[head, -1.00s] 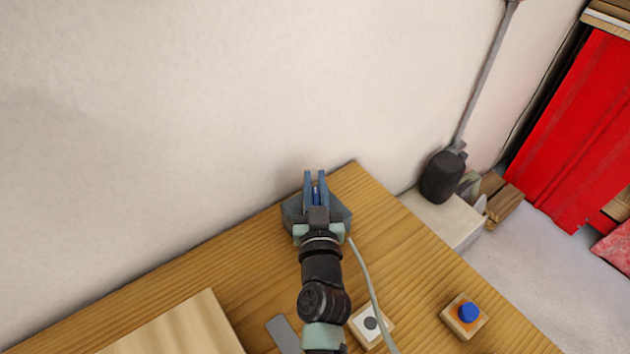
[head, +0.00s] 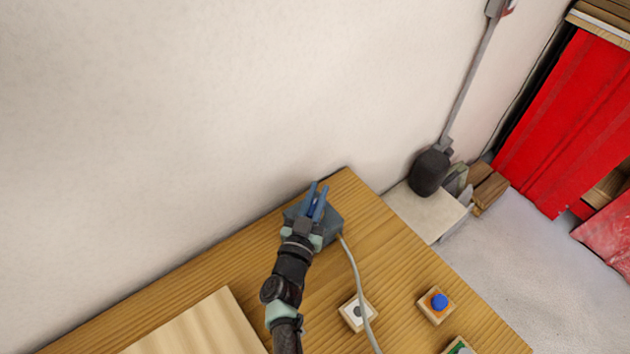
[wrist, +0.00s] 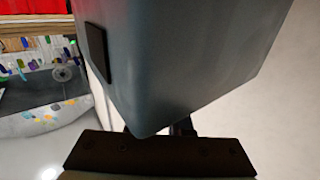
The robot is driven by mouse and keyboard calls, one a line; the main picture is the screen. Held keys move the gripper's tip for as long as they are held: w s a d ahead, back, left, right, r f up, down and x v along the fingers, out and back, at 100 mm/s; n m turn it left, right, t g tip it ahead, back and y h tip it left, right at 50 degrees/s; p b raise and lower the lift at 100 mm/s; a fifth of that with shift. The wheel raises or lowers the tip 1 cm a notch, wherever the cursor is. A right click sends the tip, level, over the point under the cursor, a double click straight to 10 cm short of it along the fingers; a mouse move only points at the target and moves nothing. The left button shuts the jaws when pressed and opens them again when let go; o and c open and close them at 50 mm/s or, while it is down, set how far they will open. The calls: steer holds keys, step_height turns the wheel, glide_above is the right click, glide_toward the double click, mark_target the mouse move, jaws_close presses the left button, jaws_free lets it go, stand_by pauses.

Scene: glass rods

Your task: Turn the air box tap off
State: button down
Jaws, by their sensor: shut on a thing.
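The air box (head: 333,222) is a grey-blue box on the wooden table near its far corner, close to the wall. A pale hose runs from its right side. The small blue tap (head: 313,207) shows between the fingers of my gripper (head: 317,190). My gripper is over the box and shut on the tap, with its fingers tilted up and to the right. My wrist hides much of the box and the tap's lower part. In the wrist view, a large grey-blue body (wrist: 190,60) fills the middle; I cannot tell there how the fingers meet the tap.
The table (head: 390,260) holds a pale board (head: 205,330) at front left. A block with a grey button (head: 357,312) and a block with a blue knob (head: 438,302) stand at right. The hose (head: 357,285) crosses near the grey button. The wall is close behind the box.

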steer(key=shift+m+g+h, duration=0.4)
steer(key=shift+m+h, duration=0.3)
steer(key=shift+h, duration=0.4)
steer(key=m+g+h, duration=0.1)
steer(key=m+g+h+b, duration=0.1)
steer(key=h, duration=0.1)
steer(key=shift+s+d+f+m, duration=0.2)
steer(key=shift+d+m, duration=0.1)
steer(key=shift+d, duration=0.05)
steer(key=m+g+h+b, duration=0.1)
steer(key=g+h+b, duration=0.1)
steer(key=m+h+b, duration=0.1)
steer(key=shift+s+d+m+g, duration=0.25)
steer(key=shift+d+m+g, duration=0.05)
steer(key=shift+g, duration=0.1)
steer(key=shift+s+d+r+m+g+h+b, duration=0.1)
steer(key=shift+m+g+h+b, duration=0.3)
steer(key=shift+g+h+b, duration=0.15)
steer(key=shift+r, duration=0.1)
steer(key=shift+d, duration=0.1)
steer(key=c, duration=0.8)
jaws_free()
steer(key=shift+c, duration=0.2)
